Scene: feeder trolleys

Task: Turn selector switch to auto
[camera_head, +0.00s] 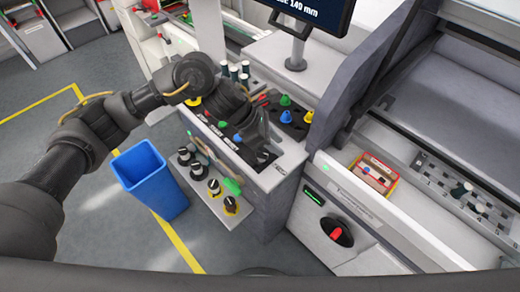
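A red rotary switch (337,235) sits on the white front panel of the machine, right of the grey tool stand. It is the only thing here that looks like a selector switch, and its markings are too small to read. My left gripper (262,153) reaches in from the left and points down over the grey tool stand (290,160). It is up and to the left of the red switch and apart from it. Its fingers blend into dark parts, so I cannot tell whether it is open. My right gripper is not in view.
A green-lit panel (313,197) is above the red switch. Black knob-like tools (214,187) stand on the stand's lower shelf. A blue bin (150,180) is on the floor at left. A monitor (315,12) is behind. A red-yellow box (373,178) lies in the right tray.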

